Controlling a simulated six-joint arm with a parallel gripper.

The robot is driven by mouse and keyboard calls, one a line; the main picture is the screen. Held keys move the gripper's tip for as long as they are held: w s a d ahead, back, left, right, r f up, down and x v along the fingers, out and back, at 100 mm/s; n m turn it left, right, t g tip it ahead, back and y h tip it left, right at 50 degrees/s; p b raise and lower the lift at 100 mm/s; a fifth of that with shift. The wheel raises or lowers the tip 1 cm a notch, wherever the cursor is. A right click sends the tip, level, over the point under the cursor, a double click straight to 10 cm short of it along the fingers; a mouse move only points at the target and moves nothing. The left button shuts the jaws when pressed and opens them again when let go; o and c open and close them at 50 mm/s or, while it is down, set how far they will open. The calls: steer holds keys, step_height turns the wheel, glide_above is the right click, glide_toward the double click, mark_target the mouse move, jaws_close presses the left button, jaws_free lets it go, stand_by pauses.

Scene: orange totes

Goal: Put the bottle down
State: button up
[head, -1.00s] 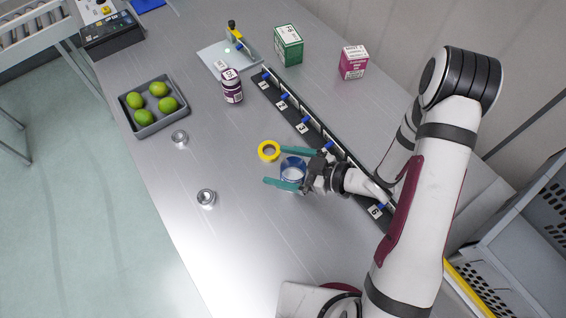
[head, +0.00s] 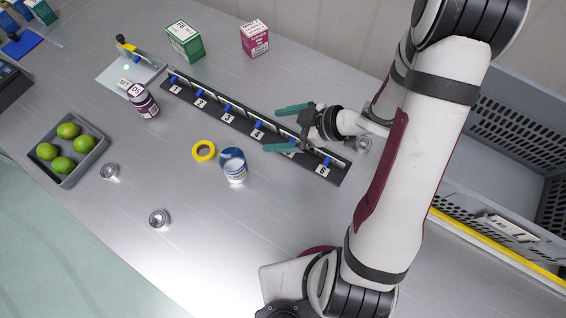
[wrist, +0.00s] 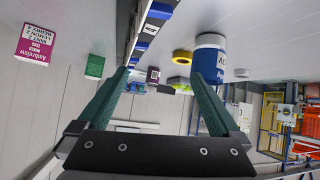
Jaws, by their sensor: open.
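The blue and white bottle (head: 232,166) rests on the grey metal table, just left of the black numbered strip. No bottle lies between the fingers (wrist: 160,78). A smaller dark purple bottle (head: 144,101) stands farther left.
A yellow ring (head: 203,143) lies close beside the blue bottle. The black strip (head: 213,112) runs diagonally with blue clips.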

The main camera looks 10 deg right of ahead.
steer(key=w+d+r+m+t+h, duration=0.2)
steer(key=w+d+r+m+h, duration=0.15)
steer(key=d+h, duration=0.2)
steer(key=s+d+r+m+g+h, duration=0.2)
steer(key=s+d+r+m+h, duration=0.4)
steer(key=d+m, duration=0.15)
steer(key=s+a+r+m+g+y, duration=0.2)
steer(key=s+a+m+g, duration=0.1)
steer(key=s+a, duration=0.4)
steer(key=s+a+r+m+g+y, duration=0.2)
steer(key=s+a, duration=0.5)
steer(key=s, duration=0.4)
steer(key=shift+s+a+m+g, duration=0.3)
steer(key=shift+m+g, duration=0.2)
steer(key=shift+m, duration=0.6)
steer(key=shift+y, duration=0.25)
